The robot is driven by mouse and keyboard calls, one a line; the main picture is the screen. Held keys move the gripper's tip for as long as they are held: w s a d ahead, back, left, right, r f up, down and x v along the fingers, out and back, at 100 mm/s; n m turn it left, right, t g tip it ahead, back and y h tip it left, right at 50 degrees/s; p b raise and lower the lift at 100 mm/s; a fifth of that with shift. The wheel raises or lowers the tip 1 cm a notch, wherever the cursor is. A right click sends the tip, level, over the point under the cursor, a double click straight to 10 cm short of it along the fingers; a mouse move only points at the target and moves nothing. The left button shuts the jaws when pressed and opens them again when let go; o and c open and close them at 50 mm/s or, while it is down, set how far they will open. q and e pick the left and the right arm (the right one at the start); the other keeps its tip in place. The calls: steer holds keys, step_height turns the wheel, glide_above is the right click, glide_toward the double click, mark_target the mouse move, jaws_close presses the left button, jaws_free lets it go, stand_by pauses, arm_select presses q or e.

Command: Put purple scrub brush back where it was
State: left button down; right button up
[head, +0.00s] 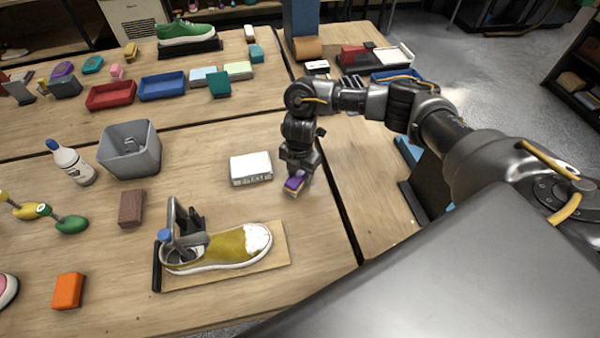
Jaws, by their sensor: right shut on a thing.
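The purple scrub brush (293,184) is in my right gripper (297,176), low over or on the wooden table, right of the white box. A paler band shows along its lower edge. My right gripper points down and is shut on it; the fingers partly hide its top. I cannot tell whether the brush touches the table. My left gripper is not in the head view.
A white box (251,168) lies just left of the brush. A yellow sneaker (225,248) sits on a board in front. A grey bin (117,159), white bottle (72,164), brown block (132,208) and orange block (68,291) stand further left. A table seam runs right of the brush.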

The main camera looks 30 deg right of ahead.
mark_target(300, 172)
steer(key=shift+f, duration=0.1)
steer(key=o, duration=0.9)
steer(key=shift+r, duration=0.45)
step_height(300, 172, up, 12)
steer(key=shift+f+p, duration=0.25)
steer(key=shift+p, duration=0.2)
steer(key=shift+d, duration=0.1)
